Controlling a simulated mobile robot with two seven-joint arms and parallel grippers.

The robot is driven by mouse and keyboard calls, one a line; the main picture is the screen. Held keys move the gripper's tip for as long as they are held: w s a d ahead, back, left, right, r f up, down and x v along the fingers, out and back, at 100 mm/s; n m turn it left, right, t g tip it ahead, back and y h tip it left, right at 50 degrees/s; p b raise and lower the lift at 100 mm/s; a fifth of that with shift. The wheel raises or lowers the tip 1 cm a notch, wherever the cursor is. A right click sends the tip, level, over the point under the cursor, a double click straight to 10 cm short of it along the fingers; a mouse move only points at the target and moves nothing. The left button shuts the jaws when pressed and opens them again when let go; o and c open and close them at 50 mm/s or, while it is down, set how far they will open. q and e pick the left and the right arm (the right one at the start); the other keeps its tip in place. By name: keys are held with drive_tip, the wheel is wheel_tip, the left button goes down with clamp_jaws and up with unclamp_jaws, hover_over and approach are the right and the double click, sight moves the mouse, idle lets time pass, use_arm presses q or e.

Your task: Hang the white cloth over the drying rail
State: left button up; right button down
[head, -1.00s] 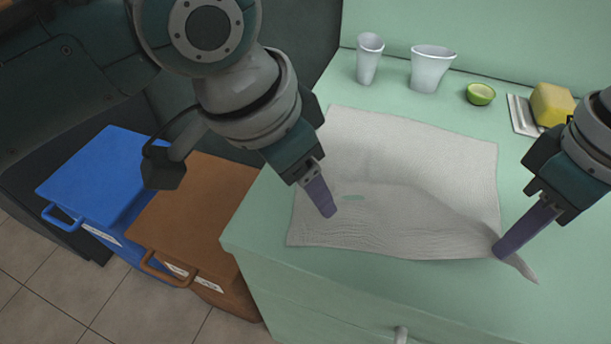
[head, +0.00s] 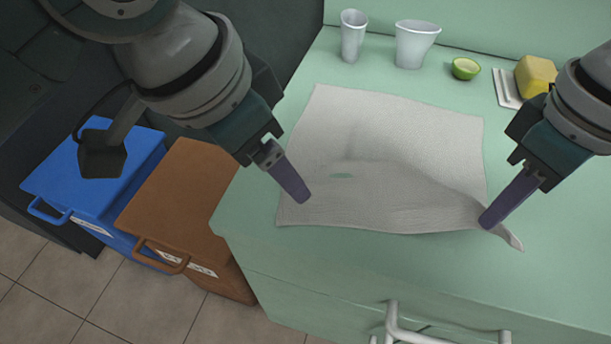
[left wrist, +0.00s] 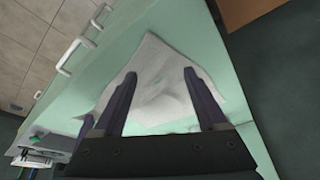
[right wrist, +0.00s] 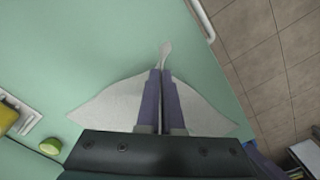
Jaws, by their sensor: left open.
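The white cloth (head: 400,140) lies spread on the green counter, with a raised fold across its front half. My right gripper (head: 487,222) is shut on the cloth's front right corner, and a small tip sticks out past the fingers; the right wrist view shows the cloth (right wrist: 105,103) pinched between the closed fingers (right wrist: 163,75). My left gripper (head: 304,197) is over the cloth's front left part. In the left wrist view its fingers (left wrist: 160,75) are wide apart with the cloth (left wrist: 155,70) beyond them. The white drying rail (head: 430,338) shows partly at the counter's front.
Two cups (head: 353,36) (head: 415,44), a cut lime (head: 465,68) and a yellow sponge (head: 535,76) on a white dish stand at the back of the counter (head: 560,260). Blue (head: 90,170) and brown (head: 180,200) bins stand on the floor at left.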

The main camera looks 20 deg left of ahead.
sight(292, 202)
use_arm(q)
drive_tip(key=shift+x, duration=3.35)
drive_tip(key=shift+f, duration=0.1)
drive_tip(key=shift+c, duration=0.8)
drive_tip(key=shift+a+f, duration=0.1)
clamp_jaws()
drive_tip(key=shift+r, duration=2.6)
